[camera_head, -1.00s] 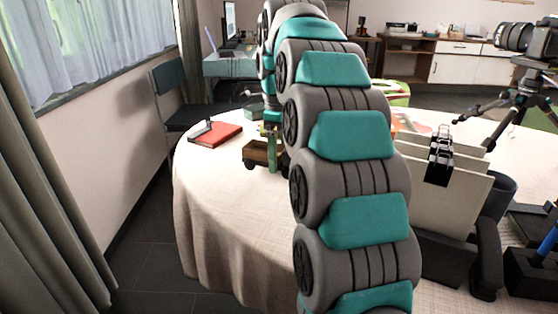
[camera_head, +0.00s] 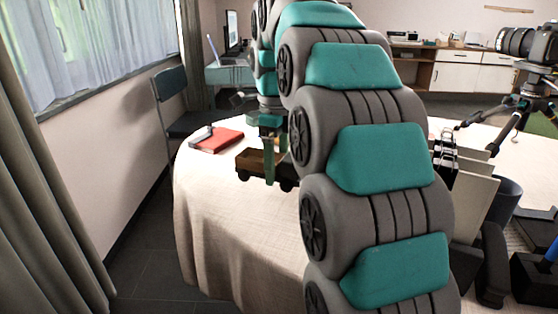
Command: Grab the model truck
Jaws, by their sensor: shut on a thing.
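The model truck (camera_head: 247,160) is a small brown wooden truck with dark wheels, near the left edge of the table. My gripper (camera_head: 268,168) comes down over it from above, its greenish fingers shut on the truck's middle. The truck looks roughly level and seems to be a little above the cloth, though I cannot be sure of the gap.
The round table (camera_head: 215,240) has a pale cloth. A red book (camera_head: 220,140) lies behind the truck. A file holder (camera_head: 472,190), a dark cup (camera_head: 503,200) and a camera on a tripod (camera_head: 515,100) stand at right. A chair (camera_head: 172,95) is beyond the left edge.

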